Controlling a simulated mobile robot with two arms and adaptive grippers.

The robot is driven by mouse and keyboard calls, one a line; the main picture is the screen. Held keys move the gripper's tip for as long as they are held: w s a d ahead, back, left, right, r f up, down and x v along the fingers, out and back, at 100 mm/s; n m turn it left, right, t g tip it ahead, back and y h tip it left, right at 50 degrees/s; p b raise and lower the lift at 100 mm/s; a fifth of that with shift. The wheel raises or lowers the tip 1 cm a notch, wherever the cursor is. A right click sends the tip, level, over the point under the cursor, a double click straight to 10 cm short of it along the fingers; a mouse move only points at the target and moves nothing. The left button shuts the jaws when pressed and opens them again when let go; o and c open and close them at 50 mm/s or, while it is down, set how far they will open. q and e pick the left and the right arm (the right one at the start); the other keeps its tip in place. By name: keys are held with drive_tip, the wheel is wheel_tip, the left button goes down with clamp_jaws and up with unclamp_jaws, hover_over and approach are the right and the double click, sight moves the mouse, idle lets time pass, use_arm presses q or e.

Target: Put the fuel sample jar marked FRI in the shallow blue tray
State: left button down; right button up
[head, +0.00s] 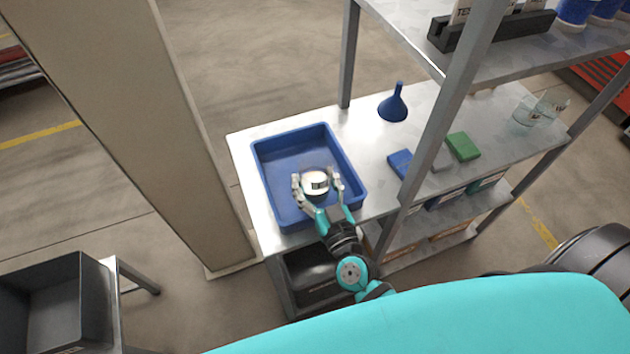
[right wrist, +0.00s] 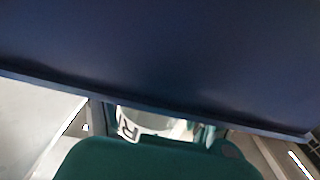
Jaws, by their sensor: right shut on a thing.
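The shallow blue tray (head: 284,150) stands on the left end of the metal shelf. A small jar with a pale lid (head: 315,181) is over the right part of the tray, and I cannot tell whether it touches the tray floor. My right gripper (head: 317,185) is shut on the jar, with one finger on each side. The blue tray (right wrist: 160,50) fills the upper part of that view. My left gripper is not in view.
A shelf upright (head: 440,125) stands right of the tray. A blue funnel (head: 394,106), blue block (head: 400,163), green block (head: 463,146) and glass beakers (head: 540,108) are on the same shelf. A beige column (head: 150,130) stands to the left. A dark bin (head: 55,300) is at lower left.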

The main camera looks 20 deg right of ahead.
drive_tip(key=o, duration=1.4)
drive_tip(key=shift+s+f, duration=0.25)
drive_tip(key=shift+f, duration=0.5)
drive_tip(key=shift+o, duration=0.2)
drive_tip(key=shift+r, duration=0.4)
drive_tip(key=shift+s+r, duration=0.1)
drive_tip(key=s+b, duration=0.1)
drive_tip(key=s, duration=1)
drive_tip(key=shift+s+d+r+b, duration=0.2)
drive_tip(key=shift+r+b, duration=0.1)
drive_tip(key=shift+r, duration=0.1)
